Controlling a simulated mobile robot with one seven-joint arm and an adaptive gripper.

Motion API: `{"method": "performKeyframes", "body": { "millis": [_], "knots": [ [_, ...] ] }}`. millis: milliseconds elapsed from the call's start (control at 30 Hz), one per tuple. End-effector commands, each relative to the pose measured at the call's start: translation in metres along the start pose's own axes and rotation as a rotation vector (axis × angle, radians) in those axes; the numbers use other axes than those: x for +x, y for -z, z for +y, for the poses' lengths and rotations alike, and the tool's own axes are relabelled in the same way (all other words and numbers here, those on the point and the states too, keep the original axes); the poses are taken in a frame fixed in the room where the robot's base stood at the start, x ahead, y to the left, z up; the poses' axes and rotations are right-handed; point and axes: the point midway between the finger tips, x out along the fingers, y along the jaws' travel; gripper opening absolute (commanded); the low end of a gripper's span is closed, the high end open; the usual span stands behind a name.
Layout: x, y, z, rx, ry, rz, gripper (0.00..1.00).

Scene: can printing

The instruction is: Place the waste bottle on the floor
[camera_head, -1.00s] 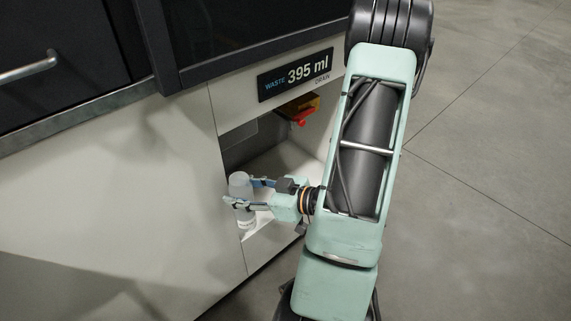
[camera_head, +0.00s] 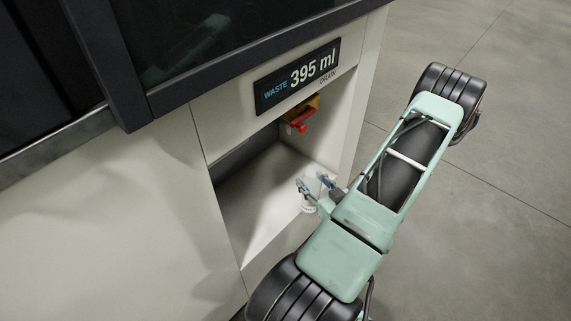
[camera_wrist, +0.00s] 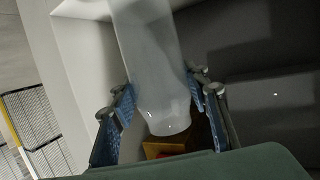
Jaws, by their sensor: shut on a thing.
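The waste bottle (camera_wrist: 152,70) is pale and translucent. In the wrist view it stands tilted between the two blue finger pads of my gripper (camera_wrist: 165,104), which is shut on it. In the head view my gripper (camera_head: 314,185) is at the right side of the recess under the machine's waste display. Only a small pale part of the bottle (camera_head: 308,208) shows there below the fingers; the rest is hidden.
The open recess (camera_head: 262,195) has a red and yellow drain valve (camera_head: 300,116) at its top and an empty shelf. The display (camera_head: 298,76) reads 395 ml. Grey floor (camera_head: 480,220) is clear at right. A yellow-framed mesh fence (camera_wrist: 35,120) shows in the wrist view.

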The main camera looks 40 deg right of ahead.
Motion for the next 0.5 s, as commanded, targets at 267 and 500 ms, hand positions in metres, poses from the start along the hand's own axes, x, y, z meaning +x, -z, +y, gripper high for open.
{"method": "performKeyframes", "body": {
  "millis": [267, 500],
  "knots": [
    [0.074, 0.022, -0.002, -0.004, 0.006, 0.005, 0.1],
    [0.114, 0.035, -0.003, -0.002, 0.006, 0.002, 0.1]
  ]
}}
